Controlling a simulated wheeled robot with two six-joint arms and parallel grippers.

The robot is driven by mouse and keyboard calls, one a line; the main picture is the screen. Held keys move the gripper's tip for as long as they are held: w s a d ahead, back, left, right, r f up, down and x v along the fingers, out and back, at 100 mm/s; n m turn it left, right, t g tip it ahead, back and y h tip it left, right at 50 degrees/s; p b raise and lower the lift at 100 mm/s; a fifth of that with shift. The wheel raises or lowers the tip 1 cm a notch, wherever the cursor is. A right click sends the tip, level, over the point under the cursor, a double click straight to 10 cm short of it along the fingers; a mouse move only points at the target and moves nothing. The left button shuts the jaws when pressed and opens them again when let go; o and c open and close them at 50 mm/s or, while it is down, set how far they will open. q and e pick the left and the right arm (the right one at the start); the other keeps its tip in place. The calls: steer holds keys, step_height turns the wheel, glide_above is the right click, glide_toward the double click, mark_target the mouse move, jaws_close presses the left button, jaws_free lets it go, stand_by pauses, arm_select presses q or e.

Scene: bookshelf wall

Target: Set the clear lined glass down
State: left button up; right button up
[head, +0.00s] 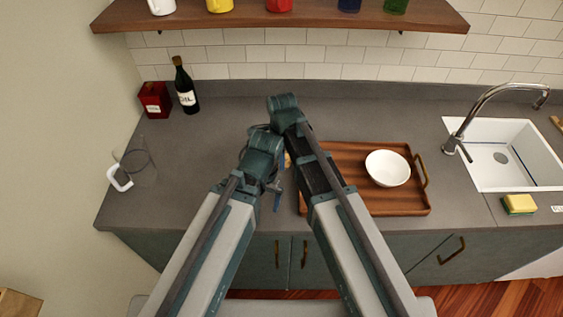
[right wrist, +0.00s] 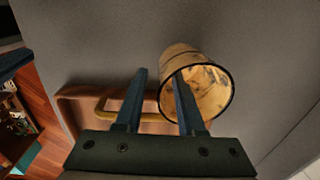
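A clear glass (head: 146,172) with a dark rim and a white handle-like part stands at the far left of the counter, apart from both arms. Any lines on it are too faint to tell. My right gripper (right wrist: 160,73) is open in the right wrist view. Its right finger overlaps the mouth of a tan, dark-rimmed cup (right wrist: 215,75); its left finger is outside the cup. I cannot tell whether the finger touches the cup. A bit of tan shows between my arms in the head view.
A wooden tray (head: 405,207) with a white bowl (head: 388,168) is right of my arms. A dark bottle (head: 186,88) and red box (head: 154,98) stand back left. The sink (head: 500,155) and sponge (head: 519,204) are right. The left middle counter is clear.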

arm_select(q)
step_height(320, 180, down, 3)
steer(key=shift+r+b, duration=0.15)
steer(key=shift+b, duration=0.7)
arm_select(e)
step_height(320, 180, down, 3)
steer(key=shift+w+r, duration=0.1)
steer(key=shift+r, duration=0.05)
arm_select(q)
steer(key=shift+r, duration=0.1)
arm_select(e)
steer(key=shift+r, duration=0.1)
jaws_close()
